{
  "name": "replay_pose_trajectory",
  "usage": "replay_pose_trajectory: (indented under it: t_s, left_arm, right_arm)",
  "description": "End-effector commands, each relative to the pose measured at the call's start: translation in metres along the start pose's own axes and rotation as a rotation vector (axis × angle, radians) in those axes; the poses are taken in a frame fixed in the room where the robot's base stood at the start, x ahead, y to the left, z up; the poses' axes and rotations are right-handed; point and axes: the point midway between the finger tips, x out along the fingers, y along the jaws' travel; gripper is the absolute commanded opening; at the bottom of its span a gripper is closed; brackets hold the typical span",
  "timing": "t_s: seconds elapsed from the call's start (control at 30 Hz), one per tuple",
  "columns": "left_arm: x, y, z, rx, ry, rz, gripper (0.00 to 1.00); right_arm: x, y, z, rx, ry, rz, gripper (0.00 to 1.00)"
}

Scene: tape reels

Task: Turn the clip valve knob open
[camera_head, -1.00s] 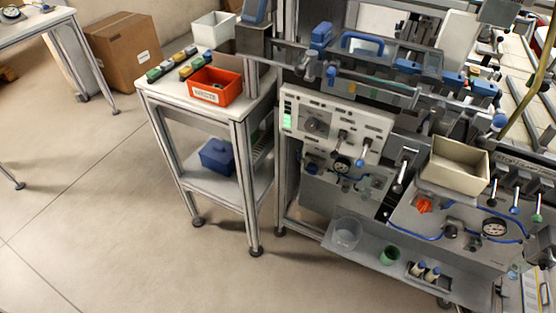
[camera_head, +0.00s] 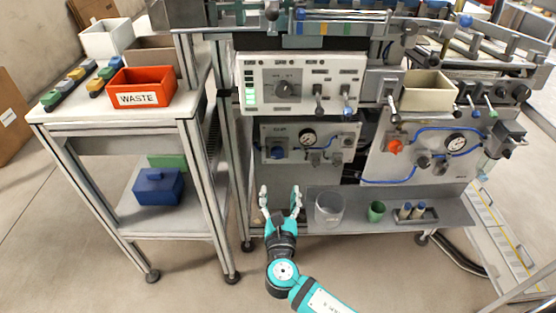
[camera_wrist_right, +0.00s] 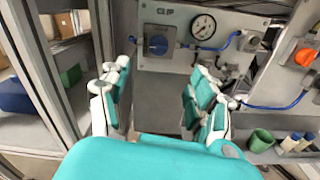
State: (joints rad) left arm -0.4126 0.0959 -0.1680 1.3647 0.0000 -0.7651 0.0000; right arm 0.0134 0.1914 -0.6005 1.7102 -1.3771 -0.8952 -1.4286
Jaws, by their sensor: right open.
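The clip valve knob (camera_head: 278,152) is a blue knob on a grey panel marked CLIP, left of a round gauge (camera_head: 308,136). In the right wrist view the knob (camera_wrist_right: 157,45) shows near the top middle, with the gauge (camera_wrist_right: 203,26) to its right. My right gripper (camera_head: 281,190) is open and empty, below and in front of the panel, apart from the knob. In the right wrist view its two fingers (camera_wrist_right: 160,95) stand wide apart, with the knob beyond them. My left gripper is in neither view.
A shelf (camera_head: 345,222) under the panels holds a clear beaker (camera_head: 329,208), a green cup (camera_head: 376,211) and small bottles. A red knob (camera_head: 395,147) is on the panel to the right. A cart (camera_head: 95,132) with a red WASTE bin (camera_head: 141,90) stands at left.

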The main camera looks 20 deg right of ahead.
Motion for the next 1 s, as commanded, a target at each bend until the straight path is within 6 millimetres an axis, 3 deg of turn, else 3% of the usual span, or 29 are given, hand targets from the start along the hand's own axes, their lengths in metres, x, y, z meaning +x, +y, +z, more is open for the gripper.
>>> replay_pose_trajectory:
  t_s: [0.4,0.6,0.8,1.0]
  left_arm:
    - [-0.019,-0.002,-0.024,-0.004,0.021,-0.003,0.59]
    - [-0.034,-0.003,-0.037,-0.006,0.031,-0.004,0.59]
    - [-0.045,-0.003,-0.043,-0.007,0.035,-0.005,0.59]
    - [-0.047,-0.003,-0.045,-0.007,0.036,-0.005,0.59]
  right_arm:
    - [0.094,0.0,-0.001,0.004,0.0,-0.001,0.63]
    - [0.128,0.0,-0.002,0.004,0.002,-0.001,0.63]
    - [0.145,0.0,-0.002,0.005,0.003,0.0,0.63]
    - [0.148,0.0,-0.002,0.005,0.004,-0.001,0.63]
